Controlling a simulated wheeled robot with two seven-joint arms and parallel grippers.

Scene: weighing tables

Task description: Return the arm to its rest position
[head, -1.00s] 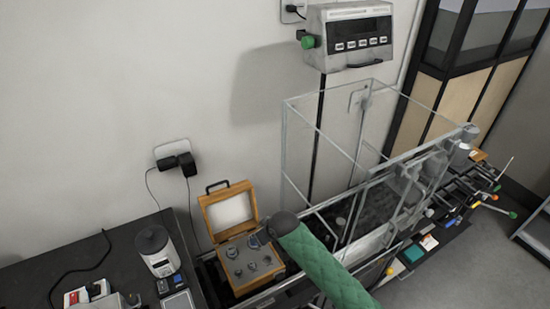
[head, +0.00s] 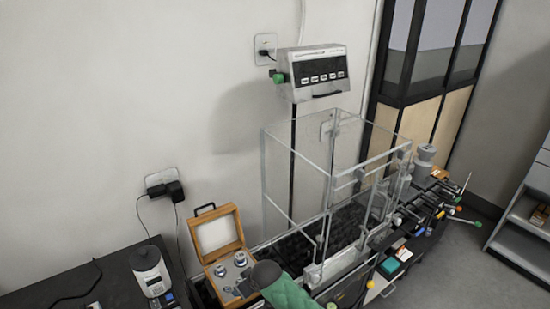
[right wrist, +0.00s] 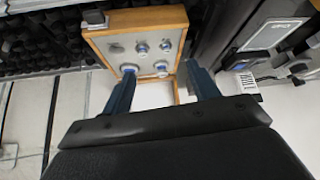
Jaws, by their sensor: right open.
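My right arm, in a green quilted sleeve (head: 290,293), shows at the bottom of the head view, its grey end overlapping the right front of the weight box. In the right wrist view my right gripper (right wrist: 161,84) is open, with two blue fingers apart and nothing between them. The open wooden weight box (head: 219,238) stands left of the glass enclosure, its lid up, with several metal weights in it. In the right wrist view the box (right wrist: 140,20) lies beyond the fingertips. My left gripper is in neither view.
A glass-walled enclosure (head: 300,165) stands right of the box, under a wall-mounted display (head: 313,72). A small grey device (head: 148,268) is on the black table at left. A rack of tools (head: 425,215) lies at right.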

